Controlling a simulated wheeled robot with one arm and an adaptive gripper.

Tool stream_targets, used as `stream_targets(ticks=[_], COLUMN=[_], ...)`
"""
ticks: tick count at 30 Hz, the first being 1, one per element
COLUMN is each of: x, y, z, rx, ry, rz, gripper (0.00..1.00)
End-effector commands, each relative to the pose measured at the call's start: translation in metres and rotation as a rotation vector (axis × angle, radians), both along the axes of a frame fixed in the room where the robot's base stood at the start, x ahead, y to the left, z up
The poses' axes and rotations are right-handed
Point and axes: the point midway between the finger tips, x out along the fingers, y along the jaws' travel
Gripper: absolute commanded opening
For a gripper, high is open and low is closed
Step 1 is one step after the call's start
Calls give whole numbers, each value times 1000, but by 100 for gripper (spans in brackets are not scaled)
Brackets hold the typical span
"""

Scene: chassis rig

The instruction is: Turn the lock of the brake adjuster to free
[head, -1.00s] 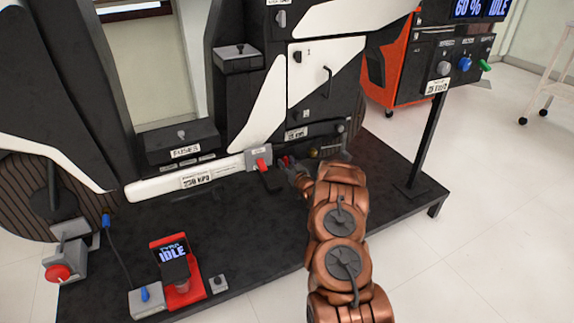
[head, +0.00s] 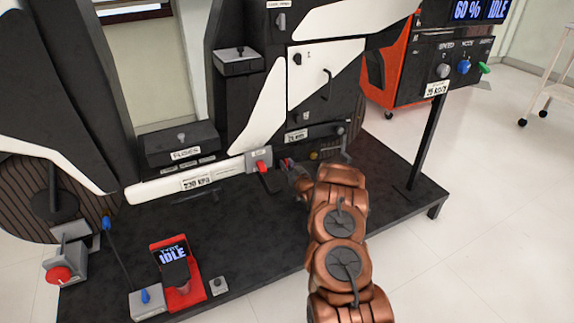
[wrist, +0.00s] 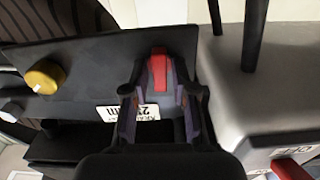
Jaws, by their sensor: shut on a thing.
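The brake adjuster is a black panel with a white label in mm (wrist: 140,112) and a yellow knob (wrist: 45,77). A small red lever, the lock (wrist: 158,66), stands on the panel in the wrist view. My gripper (wrist: 160,82) has its fingers on both sides of this lever and is shut on it. In the head view my gripper (head: 288,166) is low at the front of the rig, and the yellow knob (head: 313,155) shows to its right. The fingers partly hide the lever, and its exact setting cannot be read.
A grey box with a red switch (head: 262,165) sits just left of my gripper; its grey housing (wrist: 235,100) is close on the right in the wrist view. A crank (head: 343,147) stands to the right. The dark platform in front (head: 260,240) is mostly clear.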

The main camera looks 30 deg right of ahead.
Motion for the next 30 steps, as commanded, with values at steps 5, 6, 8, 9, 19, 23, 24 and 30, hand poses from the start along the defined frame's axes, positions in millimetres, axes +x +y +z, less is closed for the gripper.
stream_targets(ticks=[5, 6, 8, 9, 19, 23, 24, 30], x=[0, 0, 1, 1, 0, 0, 0, 0], y=[0, -1, -1, -1, -2, -3, -3, -3], z=[4, 5, 6, 6, 3, 3, 2, 1], rx=[95, 123, 172, 206, 520, 643, 680, 870], ry=[-8, -12, -16, -20, -45, -56, -59, -76], rz=[0, 0, 1, 1, 0, 0, 1, 1], gripper=[0, 0, 0, 0, 0, 0, 0, 0])
